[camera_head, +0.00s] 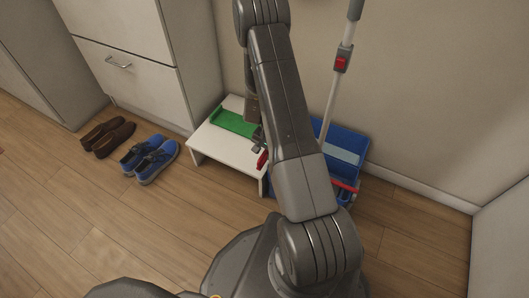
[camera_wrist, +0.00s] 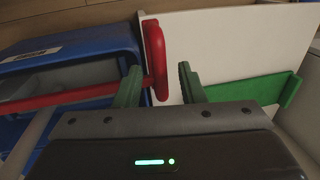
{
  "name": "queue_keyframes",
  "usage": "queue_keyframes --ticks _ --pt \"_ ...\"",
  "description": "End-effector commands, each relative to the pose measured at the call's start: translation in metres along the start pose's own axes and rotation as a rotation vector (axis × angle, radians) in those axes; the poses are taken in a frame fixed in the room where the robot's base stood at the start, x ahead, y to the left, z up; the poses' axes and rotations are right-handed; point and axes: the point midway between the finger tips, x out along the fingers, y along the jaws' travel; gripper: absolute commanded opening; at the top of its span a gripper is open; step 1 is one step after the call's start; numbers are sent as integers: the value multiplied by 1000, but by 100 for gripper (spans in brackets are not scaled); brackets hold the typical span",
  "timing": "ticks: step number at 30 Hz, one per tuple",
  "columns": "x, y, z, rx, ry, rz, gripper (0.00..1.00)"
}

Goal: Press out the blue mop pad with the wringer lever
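The red wringer lever (camera_wrist: 157,60) ends in an upright loop between the two green fingertips of my open gripper (camera_wrist: 160,85) in the wrist view. The loop is nearer the left finger, with a gap to the right finger. The lever's bar runs left across the blue bucket (camera_wrist: 85,42). In the head view, the lever's red end (camera_head: 262,160) shows left of my arm, and the bucket (camera_head: 349,136) is partly behind my arm. A pale blue strip (camera_head: 342,153) lies in the bucket; I cannot tell whether it is the mop pad. My gripper is mostly hidden there.
A white stool (camera_head: 222,148) with a green flat piece (camera_head: 236,122) stands left of the bucket. A mop pole (camera_head: 334,95) with a red clip rises from the bucket against the wall. Brown shoes (camera_head: 109,137) and blue shoes (camera_head: 150,158) lie on the floor at left.

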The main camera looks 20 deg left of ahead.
Motion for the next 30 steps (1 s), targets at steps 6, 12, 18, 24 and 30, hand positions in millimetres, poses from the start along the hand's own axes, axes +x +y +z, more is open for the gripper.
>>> queue_keyframes --ticks 6,12,18,24,30 --pt "0 0 0 0 0 0 18" --pt "0 0 0 0 0 0 0" --pt "-6 0 0 0 0 0 0" --pt "-39 4 -1 2 1 0 0" --pt "-90 17 0 4 0 1 0"
